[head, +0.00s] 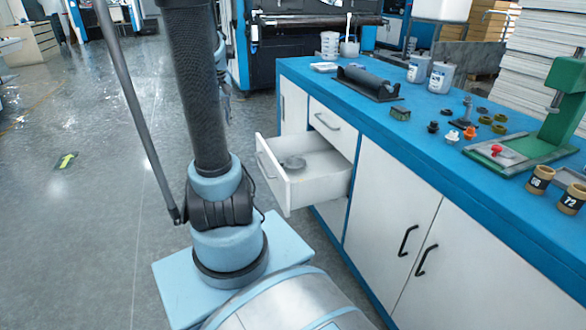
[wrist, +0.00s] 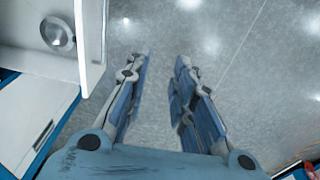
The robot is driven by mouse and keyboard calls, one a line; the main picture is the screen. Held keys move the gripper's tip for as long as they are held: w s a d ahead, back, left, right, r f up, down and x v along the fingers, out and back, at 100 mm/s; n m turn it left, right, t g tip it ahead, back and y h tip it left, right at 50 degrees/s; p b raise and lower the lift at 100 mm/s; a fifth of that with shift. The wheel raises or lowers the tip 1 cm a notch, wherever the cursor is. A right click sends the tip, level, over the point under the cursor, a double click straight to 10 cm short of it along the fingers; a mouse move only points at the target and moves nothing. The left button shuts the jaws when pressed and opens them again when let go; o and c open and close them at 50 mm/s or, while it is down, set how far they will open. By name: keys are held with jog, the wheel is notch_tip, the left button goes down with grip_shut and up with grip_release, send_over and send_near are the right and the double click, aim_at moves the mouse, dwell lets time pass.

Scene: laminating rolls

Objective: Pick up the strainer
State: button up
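A small round grey metal piece, which looks like the strainer (head: 293,162), lies in an open white drawer (head: 318,187) of the blue-topped cabinet. In the wrist view the strainer (wrist: 57,33) shows at the upper left as a round dish inside the drawer (wrist: 92,40). My gripper (wrist: 163,68) is open and empty. Its two fingers are apart over the grey floor, to the right of the drawer. In the head view my arm shows but I cannot make out the gripper.
The blue counter (head: 450,165) holds a black roller stand (head: 368,83), white jars (head: 441,77), small rings and knobs, a green press (head: 562,105) and two numbered brown cups (head: 540,180). The cabinet doors (head: 385,205) below are shut.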

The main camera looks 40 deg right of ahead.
aim_at(290, 163)
jog(key=w+d+f+m, duration=0.1)
jog(key=w+d+f, duration=0.3)
jog(key=d, duration=0.5)
jog(key=w+d+f+m+g, duration=0.1)
jog(key=w+d+f, duration=0.1)
jog(key=d+f, duration=0.6)
jog(key=w+d+f, duration=0.3)
jog(key=d, duration=0.8)
notch_tip(290, 163, down, 12)
jog(key=shift+a+r, duration=0.1)
jog(key=shift+r, duration=0.15)
jog(key=shift+s+f, duration=0.15)
jog(key=shift+f, duration=1.4)
jog(key=shift+s+f, duration=0.1)
jog(key=shift+f, duration=1.4)
jog(key=shift+c, duration=0.3)
grip_shut()
